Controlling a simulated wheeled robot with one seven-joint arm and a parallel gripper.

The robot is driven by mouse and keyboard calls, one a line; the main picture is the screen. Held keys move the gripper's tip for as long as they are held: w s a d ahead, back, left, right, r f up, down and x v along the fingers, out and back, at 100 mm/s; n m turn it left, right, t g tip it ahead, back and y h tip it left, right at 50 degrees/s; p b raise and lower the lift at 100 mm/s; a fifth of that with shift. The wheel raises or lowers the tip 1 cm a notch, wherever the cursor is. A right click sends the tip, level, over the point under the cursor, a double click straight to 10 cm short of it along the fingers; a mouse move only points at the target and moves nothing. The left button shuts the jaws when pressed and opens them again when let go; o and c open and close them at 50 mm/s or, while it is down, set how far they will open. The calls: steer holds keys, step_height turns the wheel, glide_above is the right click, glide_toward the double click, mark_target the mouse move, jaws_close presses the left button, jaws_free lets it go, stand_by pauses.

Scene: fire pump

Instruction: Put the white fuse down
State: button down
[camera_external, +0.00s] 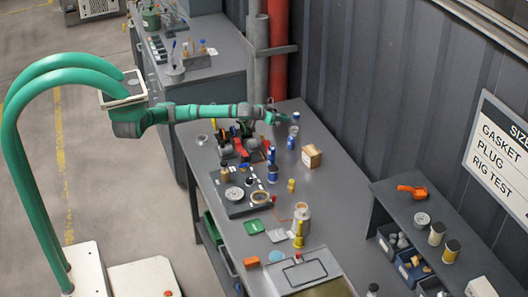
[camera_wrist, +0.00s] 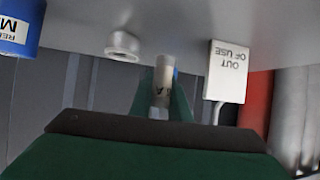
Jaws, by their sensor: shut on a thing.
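The white fuse (camera_wrist: 161,98) shows in the wrist view, short and pale with a dark mark on it. It sits between the green fingers of my gripper (camera_wrist: 161,84), which is shut on it. The wrist view appears upside down, with the grey worktop (camera_wrist: 180,22) along its top. In the external view my gripper (camera_external: 276,114) is at the far end of the long grey bench (camera_external: 345,205), near the wall. The fuse is too small to make out there, and I cannot tell whether it touches the bench.
In the wrist view, a white "OUT OF USE" tag (camera_wrist: 227,72), a pale metal ring (camera_wrist: 122,46) and a blue can (camera_wrist: 20,25) are close around the fuse. In the external view, the pump assembly (camera_external: 232,148) and a cardboard box (camera_external: 312,156) stand nearer the bench's middle.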

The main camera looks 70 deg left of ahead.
mark_target(284, 129)
steer(key=shift+w+f, duration=0.2)
steer(key=shift+f, duration=1.55)
steer(key=shift+f, duration=0.1)
steer(key=c, duration=1.7)
jaws_free()
steer(key=shift+o, duration=0.2)
steer(key=v, duration=1.2)
